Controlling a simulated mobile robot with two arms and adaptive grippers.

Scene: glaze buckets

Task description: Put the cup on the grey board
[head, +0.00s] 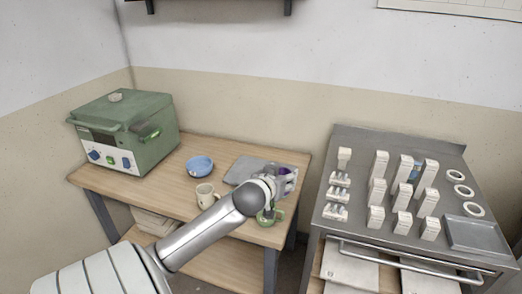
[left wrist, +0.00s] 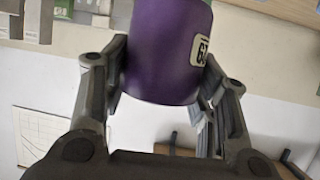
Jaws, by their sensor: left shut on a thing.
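My left gripper (head: 285,180) is shut on a purple, round-sided container with a pale label, at the table's right end. In the left wrist view the purple container (left wrist: 165,50) sits between both fingers of the gripper (left wrist: 160,85); its far end is cut off. The grey board (head: 243,168) lies flat on the wooden table, just left of the gripper and partly hidden by it. A cream cup (head: 204,190) with a handle stands on the table in front of the board. A green cup (head: 277,215) stands at the front right edge, partly behind my wrist. My right gripper is not in view.
A blue bowl (head: 200,165) and a green box-like appliance (head: 125,130) stand on the wooden table (head: 160,190) to the left. To the right, a metal bench (head: 350,140) carries several white blocks, rings and a grey tray (head: 474,236). A gap separates table and bench.

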